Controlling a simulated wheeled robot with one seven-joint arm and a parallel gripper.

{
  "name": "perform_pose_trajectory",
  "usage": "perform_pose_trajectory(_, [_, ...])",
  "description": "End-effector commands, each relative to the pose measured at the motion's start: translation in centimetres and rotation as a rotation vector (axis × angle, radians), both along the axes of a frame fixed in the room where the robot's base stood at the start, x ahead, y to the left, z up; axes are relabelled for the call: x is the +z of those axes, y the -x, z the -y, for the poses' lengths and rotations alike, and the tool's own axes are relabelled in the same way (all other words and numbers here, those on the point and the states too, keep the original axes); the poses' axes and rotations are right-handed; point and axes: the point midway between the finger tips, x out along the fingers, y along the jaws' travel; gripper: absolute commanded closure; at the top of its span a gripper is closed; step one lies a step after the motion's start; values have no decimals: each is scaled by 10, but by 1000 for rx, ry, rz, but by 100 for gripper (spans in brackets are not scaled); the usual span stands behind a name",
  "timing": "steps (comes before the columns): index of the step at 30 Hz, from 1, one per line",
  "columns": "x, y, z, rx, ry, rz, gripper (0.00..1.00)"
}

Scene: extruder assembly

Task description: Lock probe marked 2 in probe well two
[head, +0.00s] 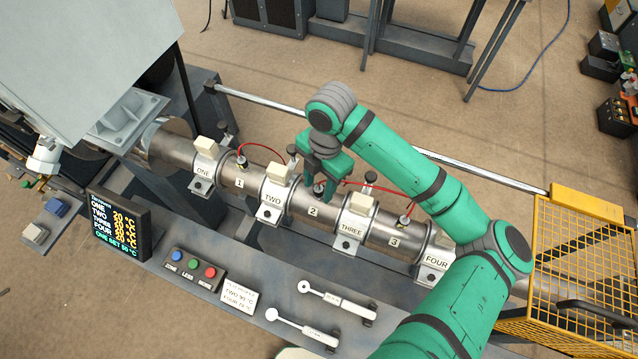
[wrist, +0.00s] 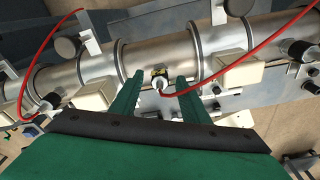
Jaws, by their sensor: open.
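The probe marked 2 stands in the barrel at well two, by the white label 2 (head: 313,211); in the head view my gripper hides most of it. Whether the probe is locked cannot be told.
Heater bands TWO (head: 272,197) and THREE (head: 352,229) flank the well on the barrel. Probe 1 (head: 242,162) and probe 3 (head: 404,219) stand farther along with red leads. A temperature display (head: 118,226), button box (head: 193,270) and two wrench-like tools (head: 335,301) lie in front.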

Motion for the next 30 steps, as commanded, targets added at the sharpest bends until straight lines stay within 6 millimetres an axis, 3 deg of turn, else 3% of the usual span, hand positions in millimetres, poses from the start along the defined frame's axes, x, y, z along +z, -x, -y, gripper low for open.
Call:
perform_pose_trajectory(5, [13,-2,1,2,0,2,58])
perform_pose_trajectory(19, [93,-9,8,0,2,2,58])
perform_pose_trajectory(30, [107,-9,9,-1,0,0,58])
